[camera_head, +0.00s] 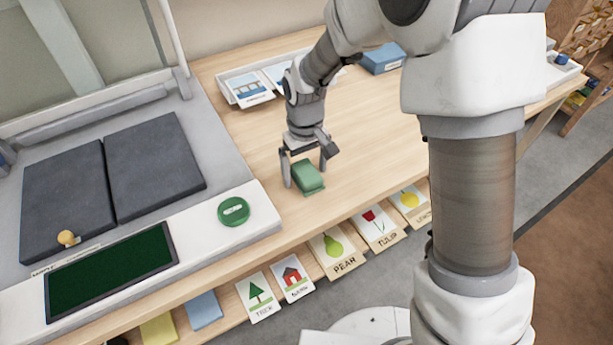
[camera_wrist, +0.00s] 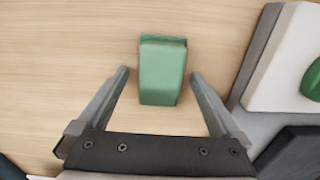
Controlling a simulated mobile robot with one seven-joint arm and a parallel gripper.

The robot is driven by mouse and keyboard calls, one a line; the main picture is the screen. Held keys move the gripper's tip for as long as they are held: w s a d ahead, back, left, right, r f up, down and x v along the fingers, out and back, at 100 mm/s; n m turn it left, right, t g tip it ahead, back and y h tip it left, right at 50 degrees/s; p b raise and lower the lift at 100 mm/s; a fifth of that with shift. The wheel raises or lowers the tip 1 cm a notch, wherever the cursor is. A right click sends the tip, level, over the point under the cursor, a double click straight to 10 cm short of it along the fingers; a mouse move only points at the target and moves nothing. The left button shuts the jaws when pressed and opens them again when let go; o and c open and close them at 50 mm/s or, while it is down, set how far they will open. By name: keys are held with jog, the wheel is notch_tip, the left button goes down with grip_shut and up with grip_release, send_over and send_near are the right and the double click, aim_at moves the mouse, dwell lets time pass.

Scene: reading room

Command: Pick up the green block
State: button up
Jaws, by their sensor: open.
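The green block (camera_head: 308,178) lies on the light wooden table near its front edge. In the wrist view the green block (camera_wrist: 162,72) lies ahead of and between the lines of my two fingers, its near end between the fingertips. Bare wood shows between it and each finger. My gripper (camera_head: 306,172) points down at the block and is open, one finger to each side. The fingers also show in the wrist view (camera_wrist: 160,78). They look clear of the block's sides. How high the fingertips are above the table is hard to tell.
A grey and white machine with dark pads (camera_head: 154,166) and a round green button (camera_head: 233,211) stands left of the block. A white tray of picture cards (camera_head: 236,100) and a blue box (camera_head: 382,58) lie behind. Picture cards (camera_head: 338,250) line the front.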

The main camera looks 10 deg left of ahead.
aim_at(309, 170)
jog(key=shift+r, duration=0.1)
jog(key=c, duration=1.4)
jog(key=shift+r, duration=0.55)
jog(key=r+p, duration=0.1)
jog(key=r, duration=0.2)
jog(key=shift+s+d+r+p, duration=0.1)
jog(key=shift+d+r+p, duration=0.25)
jog(key=shift+d+r, duration=0.05)
jog(key=s+d+r+p, duration=0.2)
jog(key=s+d+r, duration=0.2)
jog(key=d, duration=0.6)
notch_tip(309, 170, up, 2)
jog(key=shift+s+r, duration=0.1)
jog(key=shift+s, duration=0.2)
jog(key=o, duration=0.9)
jog(key=shift+c, duration=0.2)
jog(key=c, duration=0.7)
